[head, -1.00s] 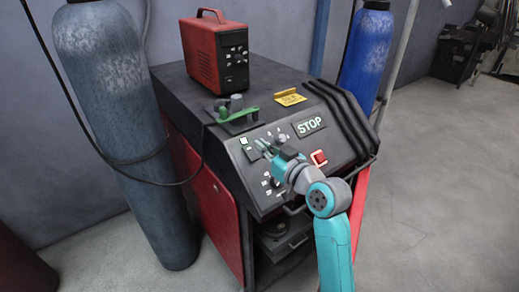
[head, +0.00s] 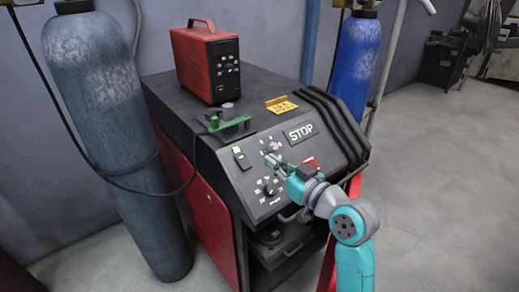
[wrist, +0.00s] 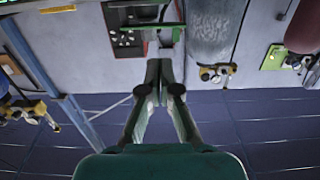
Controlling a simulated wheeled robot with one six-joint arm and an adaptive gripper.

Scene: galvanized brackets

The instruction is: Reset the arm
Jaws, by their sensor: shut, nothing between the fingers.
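My gripper (head: 271,161), teal with grey fingers, is in front of the sloped control panel (head: 220,171) of the dark and red machine. Its fingers are shut with nothing between them. In the wrist view the fingertips (wrist: 160,62) meet in the middle. In the head view the fingers overlap the panel between the upper knob (head: 272,146) and the lower knob (head: 268,188). I cannot tell how far they are from the surface. A dark rocker switch (head: 242,160) is left of the fingertips. My wrist partly covers the area beside the red switch (head: 312,163).
A red box (head: 206,60) and a green clamp-like part (head: 230,122) are on the machine top. A grey cylinder (head: 112,140) stands left and a blue cylinder (head: 355,65) behind right. A handle rail borders the panel. Open floor (head: 440,190) lies to the right.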

